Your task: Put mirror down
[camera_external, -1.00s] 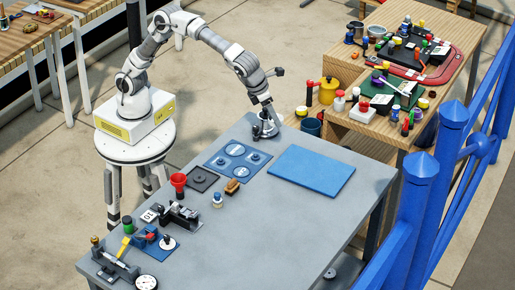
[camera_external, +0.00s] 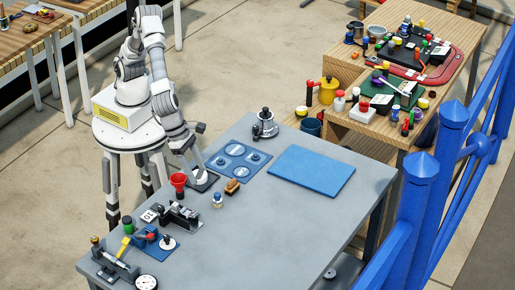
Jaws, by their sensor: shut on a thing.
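My gripper (camera_external: 201,177) is low over a dark square pad (camera_external: 213,181) on the left side of the grey table. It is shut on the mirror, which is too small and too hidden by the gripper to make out. I cannot tell whether the mirror touches the pad. A dark and silver device with a round base (camera_external: 265,127) stands upright near the table's far corner, apart from my gripper.
A blue tray (camera_external: 229,168) with round parts lies right of the pad. A red funnel (camera_external: 178,181) stands close on the left; a brown brush-like block (camera_external: 232,187) and a small bottle (camera_external: 217,200) stand in front. A blue mat (camera_external: 311,174) lies bare at right. The table's front right is clear.

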